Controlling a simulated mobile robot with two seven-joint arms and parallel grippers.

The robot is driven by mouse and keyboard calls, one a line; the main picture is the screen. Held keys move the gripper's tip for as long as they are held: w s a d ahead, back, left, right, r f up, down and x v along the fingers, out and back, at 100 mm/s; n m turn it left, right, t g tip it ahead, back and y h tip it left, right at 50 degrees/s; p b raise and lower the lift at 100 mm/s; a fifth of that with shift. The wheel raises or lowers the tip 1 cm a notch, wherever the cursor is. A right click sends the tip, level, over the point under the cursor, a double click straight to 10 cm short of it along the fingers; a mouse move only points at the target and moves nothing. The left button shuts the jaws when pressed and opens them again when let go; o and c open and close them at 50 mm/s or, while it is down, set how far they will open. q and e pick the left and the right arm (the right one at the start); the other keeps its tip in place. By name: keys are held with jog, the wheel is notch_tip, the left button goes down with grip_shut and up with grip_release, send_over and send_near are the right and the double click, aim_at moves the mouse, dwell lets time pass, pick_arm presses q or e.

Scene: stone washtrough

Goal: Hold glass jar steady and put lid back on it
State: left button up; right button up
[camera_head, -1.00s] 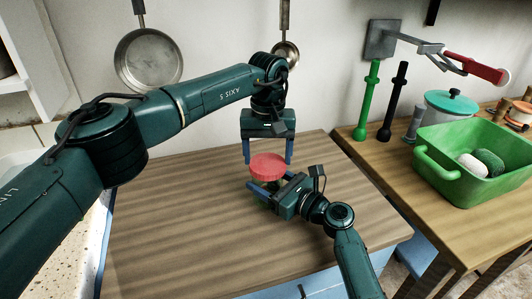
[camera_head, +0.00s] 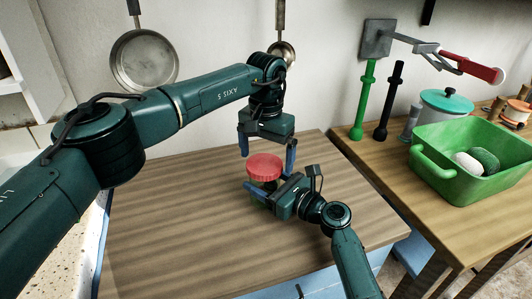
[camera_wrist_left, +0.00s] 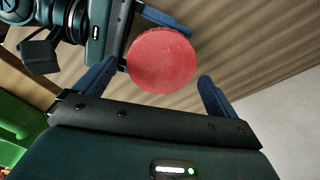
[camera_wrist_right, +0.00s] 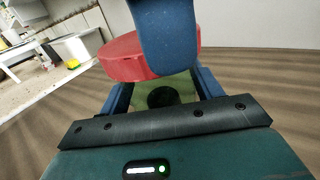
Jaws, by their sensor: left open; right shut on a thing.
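The red round lid (camera_head: 264,164) is on top of the glass jar, directly above my right gripper; I cannot tell whether it is fully seated. The greenish see-through jar (camera_wrist_right: 172,88) shows below the lid in the right wrist view, mostly hidden by the fingers. My right gripper (camera_head: 272,186) is shut on the jar near the tabletop. My left gripper (camera_head: 267,156) is open and points down over the lid, a finger to either side. In the left wrist view the lid (camera_wrist_left: 162,60) lies between its spread fingers. One left finger hides part of the lid (camera_wrist_right: 122,58) in the right wrist view.
The brown wooden tabletop (camera_head: 170,220) is otherwise clear. On the side table at right stand a green tub (camera_head: 450,180), a pot with a teal lid (camera_head: 446,102) and several small items. Pans (camera_head: 143,60) hang on the wall behind.

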pick_arm(q)
jog(key=shift+r, duration=2.25)
jog(key=shift+c, duration=0.4)
